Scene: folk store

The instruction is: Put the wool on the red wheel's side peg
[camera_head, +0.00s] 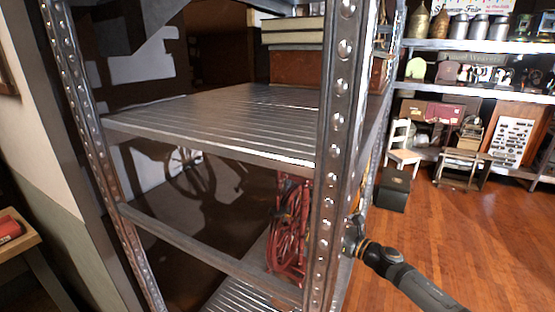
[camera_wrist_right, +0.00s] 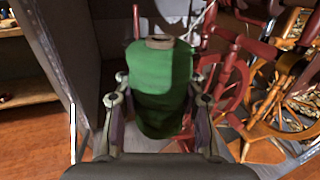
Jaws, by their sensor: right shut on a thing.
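My right gripper (camera_wrist_right: 160,108) is shut on a green spool of wool (camera_wrist_right: 160,85) in the right wrist view, one finger on each side of it. The spool's brown core end points away from me. A red spinning wheel (camera_wrist_right: 232,75) is just beyond and to the right of the wool; its side peg cannot be made out. In the head view the red wheel (camera_head: 289,225) stands on the lower shelf behind the metal post. My right arm reaches in from the lower right there, and its gripper (camera_head: 350,238) is mostly hidden at the post. My left gripper is not in view.
A metal shelf rack (camera_head: 215,122) with perforated posts stands in front of me. A wooden wheel (camera_wrist_right: 285,95) is right of the red one. A black box (camera_head: 394,189) and a white chair (camera_head: 402,146) stand behind. Wooden floor is clear at right.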

